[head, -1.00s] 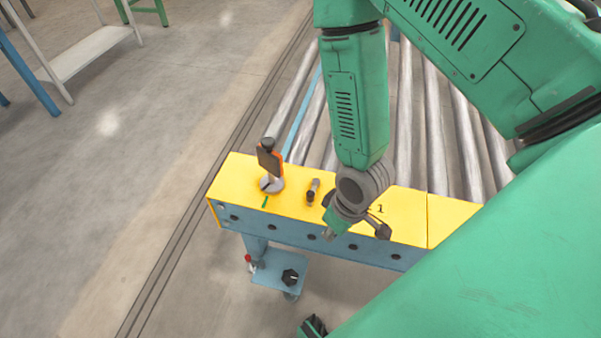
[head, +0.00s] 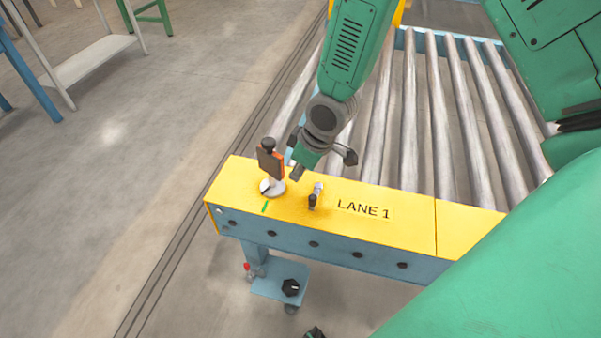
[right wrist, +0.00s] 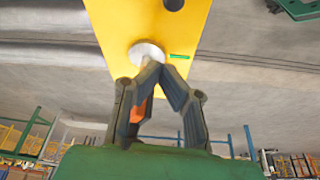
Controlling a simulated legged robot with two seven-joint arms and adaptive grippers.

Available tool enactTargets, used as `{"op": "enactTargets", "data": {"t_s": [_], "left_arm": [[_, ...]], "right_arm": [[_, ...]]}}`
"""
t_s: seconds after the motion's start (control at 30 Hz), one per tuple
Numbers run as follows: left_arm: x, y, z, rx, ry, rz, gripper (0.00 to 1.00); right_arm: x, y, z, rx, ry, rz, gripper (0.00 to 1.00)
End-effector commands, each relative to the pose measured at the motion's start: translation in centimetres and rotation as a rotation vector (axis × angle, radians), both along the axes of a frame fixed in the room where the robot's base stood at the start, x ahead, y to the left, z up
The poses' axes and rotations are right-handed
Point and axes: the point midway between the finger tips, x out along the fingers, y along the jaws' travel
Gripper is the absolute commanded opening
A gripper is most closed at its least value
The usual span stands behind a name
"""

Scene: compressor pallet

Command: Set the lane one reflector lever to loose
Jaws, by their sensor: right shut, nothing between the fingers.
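An upright lever with an orange and black plate and a dark knob (head: 270,160) stands on a round silver base (head: 278,188) on the yellow top of lane 1. A short green mark (head: 265,207) lies on the yellow surface in front of the base. My right gripper (head: 296,172) is shut and empty, just right of the lever. In the right wrist view the closed fingertips (right wrist: 163,70) overlap the silver base (right wrist: 146,52), and orange (right wrist: 140,108) shows behind the left finger. Whether they touch the lever I cannot tell. My left gripper is not in view.
A small metal and black fitting (head: 314,196) stands right of the lever, beside the LANE 1 label (head: 363,209). Rollers (head: 410,110) run behind the yellow top. A black knob (head: 290,287) sits on a blue bracket below.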

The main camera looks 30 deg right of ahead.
Motion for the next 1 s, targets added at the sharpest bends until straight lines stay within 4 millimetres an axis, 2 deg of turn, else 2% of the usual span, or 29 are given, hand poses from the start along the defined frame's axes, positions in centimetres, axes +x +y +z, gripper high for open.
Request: {"op": "enactTargets", "data": {"t_s": [0.03, 0.3, 0.6, 1.0], "left_arm": [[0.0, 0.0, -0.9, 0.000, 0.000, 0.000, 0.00], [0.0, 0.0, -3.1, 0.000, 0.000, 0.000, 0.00], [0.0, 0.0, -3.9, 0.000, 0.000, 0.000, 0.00], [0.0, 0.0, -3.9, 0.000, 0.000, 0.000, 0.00]], "right_arm": [[0.3, 0.2, -1.6, -0.001, 0.002, 0.001, 0.00], [1.8, 1.2, -7.0, 0.000, 0.001, 0.001, 0.00], [-1.2, -0.7, -6.5, 0.001, -0.001, -0.001, 0.00], [-1.6, -0.9, -6.4, 0.001, 0.000, 0.000, 0.00]]}}
